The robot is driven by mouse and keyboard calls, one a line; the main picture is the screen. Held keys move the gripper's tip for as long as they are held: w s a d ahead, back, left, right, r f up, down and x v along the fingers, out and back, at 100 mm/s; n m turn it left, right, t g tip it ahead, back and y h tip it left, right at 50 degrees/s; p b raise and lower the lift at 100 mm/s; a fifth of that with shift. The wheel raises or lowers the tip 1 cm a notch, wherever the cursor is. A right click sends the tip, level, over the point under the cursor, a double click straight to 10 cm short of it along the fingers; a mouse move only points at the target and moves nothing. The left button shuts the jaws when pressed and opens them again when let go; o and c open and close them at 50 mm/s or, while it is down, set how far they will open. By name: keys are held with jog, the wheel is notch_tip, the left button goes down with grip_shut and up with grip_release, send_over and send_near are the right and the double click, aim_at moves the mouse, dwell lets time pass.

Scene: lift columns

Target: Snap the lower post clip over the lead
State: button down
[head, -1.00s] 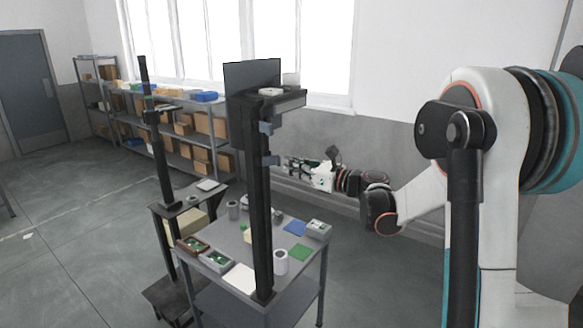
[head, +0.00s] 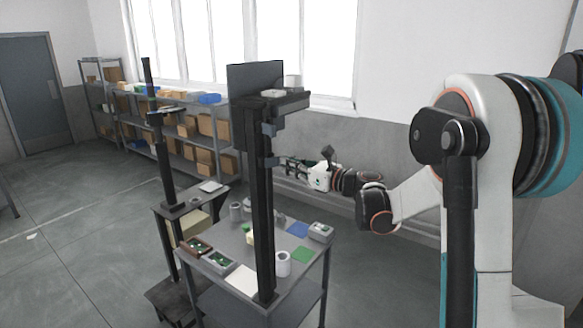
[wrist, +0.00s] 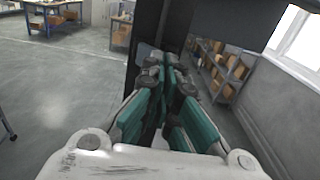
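A dark upright post (head: 264,215) stands at the table's front edge. Two small blue-grey clips stick out from its right side: the upper clip (head: 269,130) and the lower post clip (head: 272,161). My gripper (head: 284,161) is level with the lower clip, just right of it, pointing at the post. In the wrist view my teal-padded fingers (wrist: 167,68) come close together at the tips beside the post (wrist: 178,25). A blue-grey piece, apparently the clip (wrist: 144,54), shows by the tips. I cannot tell if they touch it or grip anything. I cannot make out the lead.
The table (head: 240,268) holds trays of parts, a white mug (head: 283,263), a blue mat (head: 298,229) and a green mat (head: 301,255). A dark panel (head: 255,78) and shelf top the post. A second post (head: 161,160) stands left. Open floor lies left.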

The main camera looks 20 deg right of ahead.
jog(key=shift+a, duration=0.1)
dwell(0.3)
jog(key=b+v, duration=0.1)
jog(key=v, duration=0.5)
jog(key=shift+s, duration=0.3)
dwell(0.5)
